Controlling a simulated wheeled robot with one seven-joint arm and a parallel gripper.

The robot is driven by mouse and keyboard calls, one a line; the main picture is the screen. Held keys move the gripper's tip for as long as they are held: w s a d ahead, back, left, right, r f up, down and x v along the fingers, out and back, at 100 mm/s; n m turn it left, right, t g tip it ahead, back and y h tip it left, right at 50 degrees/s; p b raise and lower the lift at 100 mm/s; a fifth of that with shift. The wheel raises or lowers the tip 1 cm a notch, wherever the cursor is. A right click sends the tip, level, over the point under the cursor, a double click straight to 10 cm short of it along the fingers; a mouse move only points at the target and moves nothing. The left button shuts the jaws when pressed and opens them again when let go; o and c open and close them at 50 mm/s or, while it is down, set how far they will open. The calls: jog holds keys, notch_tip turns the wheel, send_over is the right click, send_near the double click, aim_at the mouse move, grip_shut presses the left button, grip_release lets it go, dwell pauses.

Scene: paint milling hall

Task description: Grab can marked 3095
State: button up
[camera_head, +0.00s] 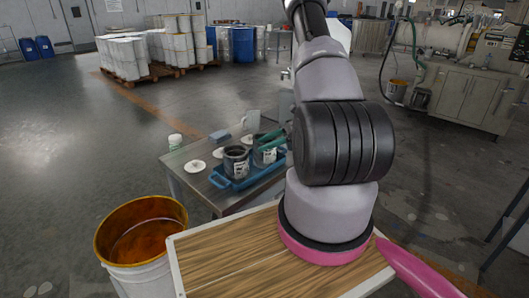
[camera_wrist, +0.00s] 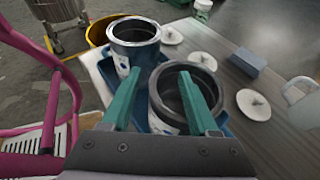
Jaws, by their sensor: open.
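Two dark open cans with white labels stand in a blue tray (camera_head: 218,181) on a table. The left can (camera_head: 237,163) is clear of my gripper; it is the farther can (camera_wrist: 135,50) in the wrist view. The right can (camera_head: 265,157) is at my gripper (camera_head: 273,141); it is the nearer can (camera_wrist: 170,100) in the wrist view. My green fingers (camera_wrist: 158,72) are open and empty. One finger shows beside the nearer can and the other over its opening; their height above it is unclear. The label numbers are too small to read.
White discs (camera_head: 195,166), a blue block (camera_head: 220,135), a white jug (camera_head: 251,120) and a small white pot (camera_head: 175,141) share the table (camera_head: 188,183). A yellow-rimmed bucket (camera_head: 143,275) stands at the table's near left. Open floor lies left.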

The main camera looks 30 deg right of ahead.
grip_shut()
dwell(1.3)
